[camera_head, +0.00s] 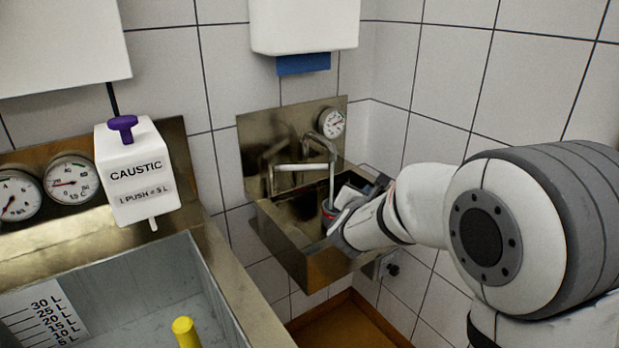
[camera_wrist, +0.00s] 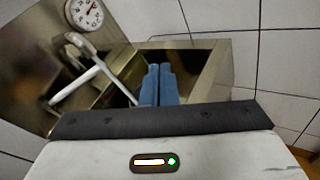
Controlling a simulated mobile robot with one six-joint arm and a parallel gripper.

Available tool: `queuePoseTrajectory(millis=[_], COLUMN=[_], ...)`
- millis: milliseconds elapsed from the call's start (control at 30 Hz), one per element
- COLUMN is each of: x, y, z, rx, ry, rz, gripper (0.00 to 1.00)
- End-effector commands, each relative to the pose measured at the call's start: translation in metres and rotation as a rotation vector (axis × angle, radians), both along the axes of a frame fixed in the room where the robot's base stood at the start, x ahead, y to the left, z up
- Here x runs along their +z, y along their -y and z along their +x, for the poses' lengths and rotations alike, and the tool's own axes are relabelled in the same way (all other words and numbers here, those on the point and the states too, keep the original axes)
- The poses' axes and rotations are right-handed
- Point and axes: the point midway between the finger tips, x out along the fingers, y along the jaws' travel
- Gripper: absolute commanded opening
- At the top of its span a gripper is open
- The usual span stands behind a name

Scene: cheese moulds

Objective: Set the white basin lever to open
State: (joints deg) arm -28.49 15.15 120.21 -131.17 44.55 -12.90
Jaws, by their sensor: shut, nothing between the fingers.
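A small steel wall basin (camera_head: 318,264) stands in the corner, with a curved metal spout (camera_head: 331,152). A white bar-shaped lever (camera_head: 298,167) lies roughly level across the front of its backsplash. In the wrist view the lever (camera_wrist: 76,87) shows at left, crossing near the spout (camera_wrist: 108,62). My gripper (camera_head: 331,211) is over the right part of the basin, to the right of the lever and apart from it. In the wrist view its blue fingers (camera_wrist: 159,71) are together and empty, with the basin behind them. The gripper body hides part of the basin's interior.
A dial gauge (camera_head: 331,123) sits on the backsplash above the spout. A white dispenser (camera_head: 304,25) hangs above. At left are a larger steel vat (camera_head: 221,262), a caustic dispenser (camera_head: 138,175) and gauges (camera_head: 70,181). The tiled wall (camera_head: 443,75) is close on the right.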

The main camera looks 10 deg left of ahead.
Motion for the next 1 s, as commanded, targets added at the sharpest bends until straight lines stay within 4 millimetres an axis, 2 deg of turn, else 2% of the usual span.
queuePoseTrajectory(millis=[33, 100, 200, 300, 433, 567, 933, 1000], x=[-0.012, -0.02, -0.029, -0.036, -0.038, -0.041, -0.05, -0.046], y=[-0.032, -0.067, -0.104, -0.124, -0.135, -0.14, -0.162, -0.165], z=[0.003, 0.004, 0.002, 0.0, 0.005, 0.022, 0.096, 0.106], rx=[0.097, 0.21, 0.33, 0.399, 0.428, 0.428, 0.425, 0.425], ry=[0.015, 0.042, 0.073, 0.094, 0.103, 0.103, 0.103, 0.103], rz=[-0.075, -0.162, -0.256, -0.308, -0.333, -0.334, -0.332, -0.332], gripper=[0.0, 0.0, 0.0, 0.0, 0.0, 0.0, 0.0, 0.0])
